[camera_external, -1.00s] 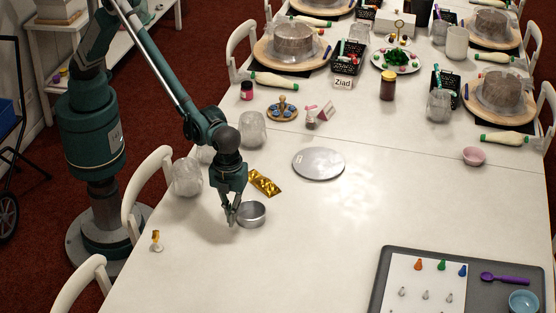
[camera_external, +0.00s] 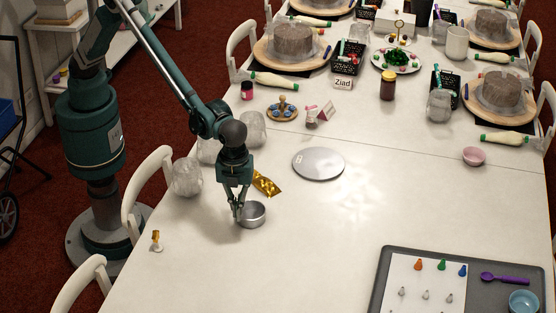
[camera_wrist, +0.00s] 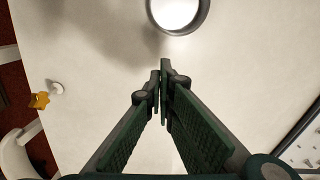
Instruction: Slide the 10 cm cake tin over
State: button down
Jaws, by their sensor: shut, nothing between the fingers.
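The cake tin (camera_external: 254,220) is a small, round, silver-grey ring standing upright on the white table. In the wrist view its rim (camera_wrist: 179,33) is cut off by the top edge, and its inside looks bright. My gripper (camera_external: 238,215) is low over the table, pointing down, right beside the tin's left side. Its fingers are together with nothing between them. In the wrist view the fingertips (camera_wrist: 161,74) lie below the tin with a small gap in the picture. I cannot tell whether they touch it.
A gold packet (camera_external: 266,184) lies just behind the tin. A round silver plate (camera_external: 319,163) sits further back right. Clear jars (camera_external: 187,177) stand to the left. A grey tray (camera_external: 384,283) is at front right. The table right of the tin is clear.

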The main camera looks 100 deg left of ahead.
jog(key=w+a+n+p, duration=0.1)
jog(key=w+a+n, duration=0.8)
jog(key=w+n, duration=0.4)
jog(key=shift+r+n+p, duration=0.35)
jog(key=shift+n+p, duration=0.05)
jog(key=shift+n, duration=0.7)
jog(key=shift+a+f, duration=0.1)
jog(key=shift+f, duration=0.1)
notch_tip(320, 180, down, 10)
jog(key=shift+r+b, duration=0.15)
jog(key=shift+b, duration=0.65)
jog(key=shift+s+a+b, duration=0.15)
jog(key=shift+s+b, duration=0.15)
jog(key=shift+s, duration=1.65)
jog(key=shift+s+a, duration=0.1)
jog(key=shift+s, duration=1.05)
jog(key=shift+w, duration=0.1)
